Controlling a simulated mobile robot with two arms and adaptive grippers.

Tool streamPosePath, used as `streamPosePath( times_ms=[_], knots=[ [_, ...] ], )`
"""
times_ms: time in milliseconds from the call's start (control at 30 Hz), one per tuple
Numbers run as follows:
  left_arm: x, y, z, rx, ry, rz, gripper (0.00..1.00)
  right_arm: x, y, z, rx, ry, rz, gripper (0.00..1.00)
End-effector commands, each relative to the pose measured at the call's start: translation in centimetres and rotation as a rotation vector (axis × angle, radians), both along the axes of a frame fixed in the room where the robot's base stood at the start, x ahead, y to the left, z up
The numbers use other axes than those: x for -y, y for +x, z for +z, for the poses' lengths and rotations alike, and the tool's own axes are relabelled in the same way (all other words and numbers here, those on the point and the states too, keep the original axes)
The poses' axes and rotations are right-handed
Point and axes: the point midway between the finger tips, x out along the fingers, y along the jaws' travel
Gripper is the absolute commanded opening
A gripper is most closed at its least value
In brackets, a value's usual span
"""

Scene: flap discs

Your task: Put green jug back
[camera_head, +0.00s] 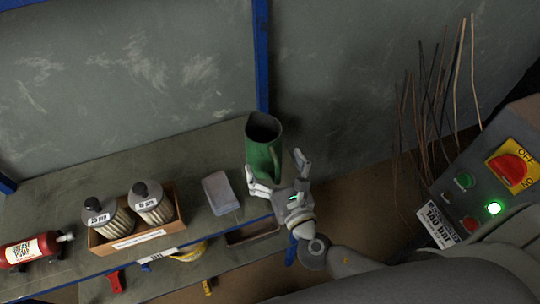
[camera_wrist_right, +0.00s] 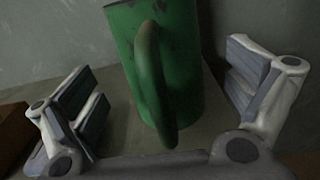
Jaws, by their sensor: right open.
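The green jug (camera_head: 262,151) stands upright near the right end of the shelf, by the blue post. Its dark open top shows in the head view. My right gripper (camera_head: 279,172) is at the jug, with one finger in front of it on the left and the other to its right. In the right wrist view the jug (camera_wrist_right: 178,70) stands between the spread fingers, its handle facing the palm. The gripper (camera_wrist_right: 172,112) is open, with gaps visible on both sides of the jug. My left gripper is not in view.
A cardboard box (camera_head: 137,238) with two grey-topped filters stands on the shelf (camera_head: 80,190). A grey block (camera_head: 220,193) lies left of the jug. A red bottle (camera_head: 30,249) lies at far left. A control panel (camera_head: 490,185) and thin rods (camera_head: 437,110) are at right.

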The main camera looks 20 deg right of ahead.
Motion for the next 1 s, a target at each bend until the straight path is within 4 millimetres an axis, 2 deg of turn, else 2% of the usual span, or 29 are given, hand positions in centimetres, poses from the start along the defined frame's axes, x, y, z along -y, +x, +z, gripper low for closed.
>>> streamPosePath(
  times_ms=[100,300,500,867,1000],
  knots=[
    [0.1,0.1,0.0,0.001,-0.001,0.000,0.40,0.1,-2.5,-0.2,-0.005,0.000,0.001,0.99],
    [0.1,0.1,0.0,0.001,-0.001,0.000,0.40,0.2,-6.2,-0.1,-0.003,0.001,0.002,0.99],
    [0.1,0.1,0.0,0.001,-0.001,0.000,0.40,0.3,-8.6,0.0,0.000,-0.001,0.001,0.99],
    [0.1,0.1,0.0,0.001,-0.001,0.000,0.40,0.4,-9.2,0.1,0.002,0.009,-0.005,0.99],
    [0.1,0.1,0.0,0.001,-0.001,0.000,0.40,2.1,-8.6,0.1,-0.026,0.144,-0.085,0.99]
  ],
)
